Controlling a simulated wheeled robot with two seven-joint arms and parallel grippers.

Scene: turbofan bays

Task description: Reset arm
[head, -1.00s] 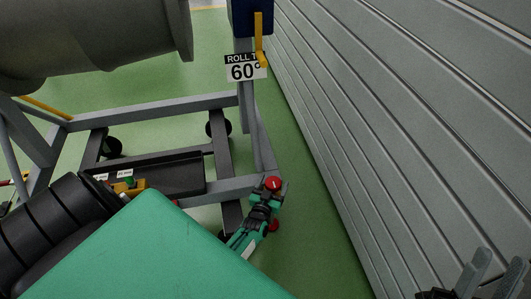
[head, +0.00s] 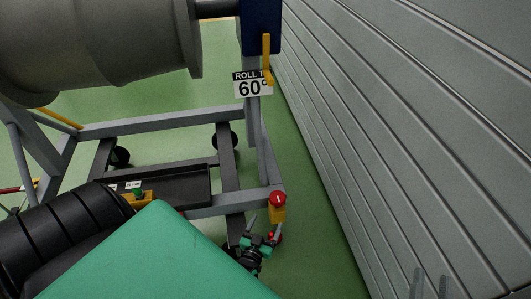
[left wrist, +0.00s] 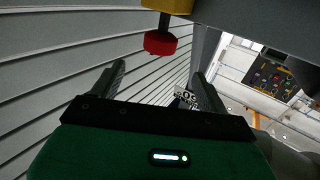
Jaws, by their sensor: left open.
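My left gripper (head: 264,226) is open and empty, just below the red knob (head: 278,198) on a yellow housing (head: 278,214) at the stand's near corner. In the left wrist view the red knob (left wrist: 160,43) hangs below the yellow housing (left wrist: 168,5), beyond and above the spread fingers (left wrist: 160,88), with a gap between. My right gripper (head: 431,284) shows only two fingertips, held apart, at the bottom right of the head view; the rest is cut off.
A grey wheeled stand (head: 160,122) carries a large grey engine casing (head: 100,45). A "ROLL 60°" sign (head: 252,88) hangs on its post. A grey ribbed wall (head: 400,120) closes the right side. Green floor (head: 315,215) lies clear between stand and wall.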

